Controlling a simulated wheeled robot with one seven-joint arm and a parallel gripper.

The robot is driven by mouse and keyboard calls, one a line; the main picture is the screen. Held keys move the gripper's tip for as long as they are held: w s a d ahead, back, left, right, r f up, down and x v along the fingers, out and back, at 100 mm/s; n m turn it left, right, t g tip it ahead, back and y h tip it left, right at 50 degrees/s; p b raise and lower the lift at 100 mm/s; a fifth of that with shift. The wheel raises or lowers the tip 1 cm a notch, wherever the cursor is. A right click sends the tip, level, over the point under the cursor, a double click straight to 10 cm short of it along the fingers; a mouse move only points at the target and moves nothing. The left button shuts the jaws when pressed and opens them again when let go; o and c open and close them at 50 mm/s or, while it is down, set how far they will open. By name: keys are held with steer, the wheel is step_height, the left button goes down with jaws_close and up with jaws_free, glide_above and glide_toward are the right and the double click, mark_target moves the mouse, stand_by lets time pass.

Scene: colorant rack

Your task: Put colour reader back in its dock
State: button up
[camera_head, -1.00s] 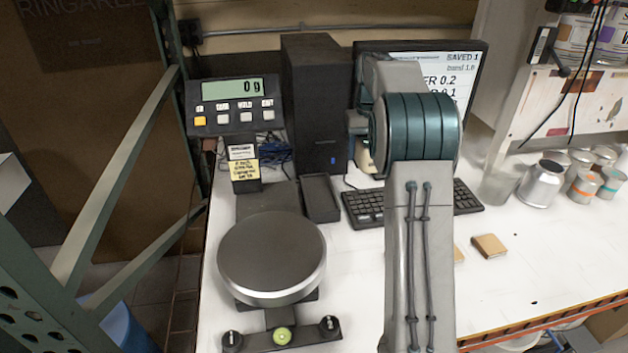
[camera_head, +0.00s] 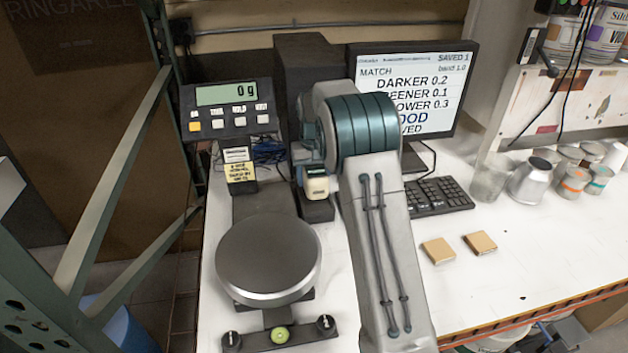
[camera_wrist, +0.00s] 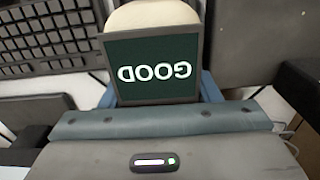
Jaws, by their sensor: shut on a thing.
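The colour reader (camera_head: 317,187), with a cream end, is in my gripper (camera_head: 311,166), in front of the black computer tower. In the wrist view the reader's dark screen (camera_wrist: 155,68) reads GOOD upside down, with my blue fingers on either side. The black tray-like dock (camera_head: 318,211) stands at the tower's foot. In the head view the reader covers the dock's far part, and I cannot tell whether they touch.
The tower (camera_head: 303,70) stands close behind, the monitor (camera_head: 420,85) and keyboard (camera_head: 440,195) to the right. The scale's round plate (camera_head: 268,258) is front left. Two tan blocks (camera_head: 438,250) (camera_head: 480,242) lie at right. Cans and a glass jar stand far right.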

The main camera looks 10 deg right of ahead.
steer(key=shift+w+f, duration=0.1)
steer(key=shift+f, duration=1.05)
steer(key=shift+f, duration=0.2)
steer(key=o, duration=1.6)
